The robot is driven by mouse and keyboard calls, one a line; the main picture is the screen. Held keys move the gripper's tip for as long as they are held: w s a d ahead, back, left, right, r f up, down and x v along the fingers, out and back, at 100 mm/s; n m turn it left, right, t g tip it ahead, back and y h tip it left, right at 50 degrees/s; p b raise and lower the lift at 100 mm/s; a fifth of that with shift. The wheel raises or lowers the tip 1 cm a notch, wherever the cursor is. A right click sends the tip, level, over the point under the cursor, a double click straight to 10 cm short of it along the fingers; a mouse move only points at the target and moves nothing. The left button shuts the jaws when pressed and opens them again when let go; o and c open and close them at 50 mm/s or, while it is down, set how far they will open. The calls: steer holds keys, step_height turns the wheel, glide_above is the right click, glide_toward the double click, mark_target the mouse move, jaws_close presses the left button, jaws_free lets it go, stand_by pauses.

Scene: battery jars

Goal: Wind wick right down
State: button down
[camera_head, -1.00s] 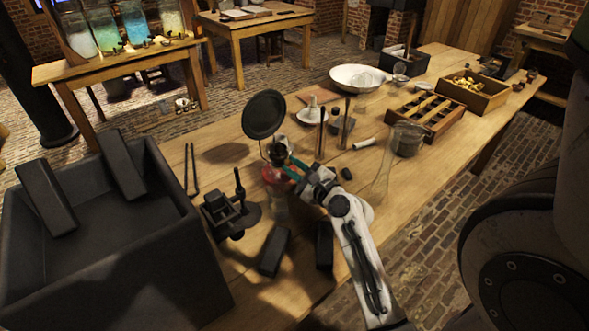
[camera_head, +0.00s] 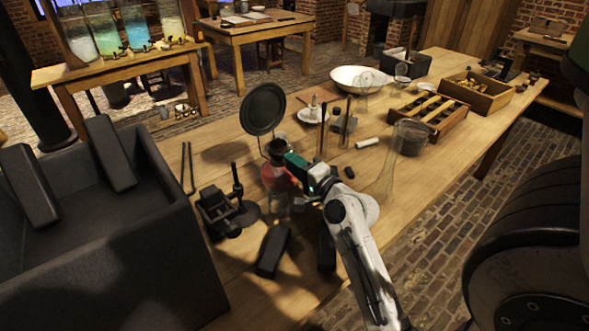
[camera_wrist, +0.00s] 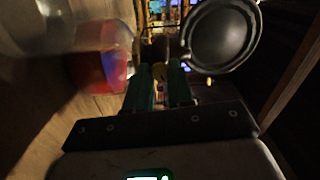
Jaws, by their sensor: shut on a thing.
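The oil lamp (camera_head: 275,180) stands on the workbench, with red liquid in its glass body and a dark top. A round black reflector (camera_head: 263,108) rises behind it. In the wrist view the lamp's red body (camera_wrist: 100,68) is at upper left and the reflector (camera_wrist: 222,36) at upper right. My gripper (camera_head: 291,167) reaches the lamp's right side near its top. Its green fingers (camera_wrist: 161,88) are close together around a small brownish part, apparently the wick knob (camera_wrist: 160,76). The wick itself and the exact grip are hard to make out.
A dark open box (camera_head: 150,240) fills the near left. A black stand (camera_head: 222,212) and dark blocks (camera_head: 273,250) lie close to the lamp. A clear glass vessel (camera_head: 390,170) stands to the right. A wooden rack (camera_head: 428,118) stands farther back.

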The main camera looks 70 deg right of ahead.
steer(key=n+b, duration=0.5)
steer(key=n, duration=0.6)
steer(key=shift+f, duration=0.2)
stand_by(0.4)
steer(key=c, duration=1)
jaws_free()
steer(key=shift+r, duration=0.1)
